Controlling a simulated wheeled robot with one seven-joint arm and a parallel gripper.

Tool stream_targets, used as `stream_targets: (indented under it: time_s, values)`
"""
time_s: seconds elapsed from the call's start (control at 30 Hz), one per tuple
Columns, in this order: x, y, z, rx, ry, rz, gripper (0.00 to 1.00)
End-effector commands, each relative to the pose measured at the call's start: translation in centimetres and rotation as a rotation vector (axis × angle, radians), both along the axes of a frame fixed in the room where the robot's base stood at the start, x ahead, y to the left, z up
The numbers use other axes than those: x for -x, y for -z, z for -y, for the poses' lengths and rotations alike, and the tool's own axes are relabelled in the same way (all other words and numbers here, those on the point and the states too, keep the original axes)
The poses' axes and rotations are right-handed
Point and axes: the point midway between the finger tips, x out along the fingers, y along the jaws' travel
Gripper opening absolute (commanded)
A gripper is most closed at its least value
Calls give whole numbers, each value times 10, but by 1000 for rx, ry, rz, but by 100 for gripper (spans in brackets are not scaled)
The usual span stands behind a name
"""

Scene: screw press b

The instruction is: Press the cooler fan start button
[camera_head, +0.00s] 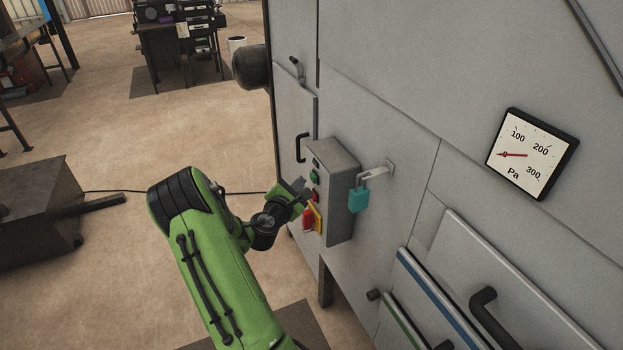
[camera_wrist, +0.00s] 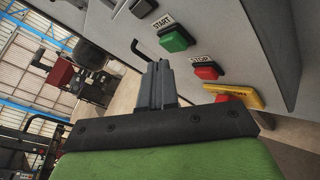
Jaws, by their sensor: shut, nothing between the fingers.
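The grey control box (camera_head: 340,190) is fixed to the side of the large grey machine. The green button (camera_wrist: 174,41) under the START label shows in the wrist view, above and right of my gripper tips; in the head view the green button (camera_head: 314,176) is small. The red button (camera_wrist: 207,71) under the STOP label sits lower right of it. My gripper (camera_wrist: 159,66) is shut and empty, its tips close to the box front, left of and below the green button in the wrist view. I cannot tell the exact gap to the button. My gripper also shows in the head view (camera_head: 300,187).
A red knob on a yellow plate (camera_head: 312,219) is low on the box. A teal padlock (camera_head: 359,198) hangs from a hasp at its right. A black door handle (camera_head: 301,147) and a pressure gauge (camera_head: 531,154) are on the machine. Open floor lies to the left.

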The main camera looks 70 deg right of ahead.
Motion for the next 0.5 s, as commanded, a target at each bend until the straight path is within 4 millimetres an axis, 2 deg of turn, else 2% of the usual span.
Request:
stream_targets:
  time_s: [0.5]
  values:
    - [6,0,6,0,0,0,0]
